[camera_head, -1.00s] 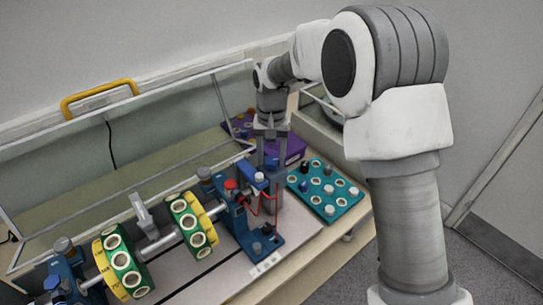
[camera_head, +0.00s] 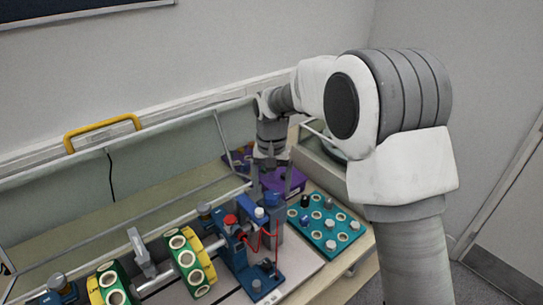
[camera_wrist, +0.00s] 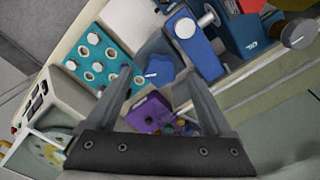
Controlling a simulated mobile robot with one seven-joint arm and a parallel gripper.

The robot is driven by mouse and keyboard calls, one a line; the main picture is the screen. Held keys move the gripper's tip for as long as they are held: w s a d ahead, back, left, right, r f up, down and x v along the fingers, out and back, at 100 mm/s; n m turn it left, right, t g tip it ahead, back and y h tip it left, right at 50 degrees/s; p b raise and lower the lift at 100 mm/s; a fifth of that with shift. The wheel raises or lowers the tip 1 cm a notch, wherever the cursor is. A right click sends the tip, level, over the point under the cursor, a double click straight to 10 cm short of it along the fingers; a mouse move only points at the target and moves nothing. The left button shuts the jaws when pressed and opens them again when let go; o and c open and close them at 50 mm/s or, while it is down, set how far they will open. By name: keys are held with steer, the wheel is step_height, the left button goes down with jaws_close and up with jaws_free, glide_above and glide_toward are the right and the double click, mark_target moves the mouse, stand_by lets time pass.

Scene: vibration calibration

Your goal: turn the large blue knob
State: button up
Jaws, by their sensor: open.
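The large blue knob (camera_wrist: 160,70) is a lobed blue piece with a small light pin or mark. In the wrist view it shows between and slightly beyond my open fingertips. My gripper (camera_wrist: 155,82) is empty, and a gap shows around the knob, so I see no grip on it. In the head view my gripper (camera_head: 271,183) points down beside the blue motor end of the rig.
A teal tray (camera_head: 340,236) with weights lies right of the rig. A purple case (camera_head: 296,182) stands behind the gripper. The blue bearing block (camera_head: 238,255) with red wires and a red cap (camera_head: 230,219) is close on the left. A clear cover with yellow handle (camera_head: 103,132) stands behind.

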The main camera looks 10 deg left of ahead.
mark_target(272, 195)
step_height(272, 195, up, 16)
steer(key=shift+f+p, duration=0.2)
steer(key=shift+p, duration=0.1)
stand_by(0.6)
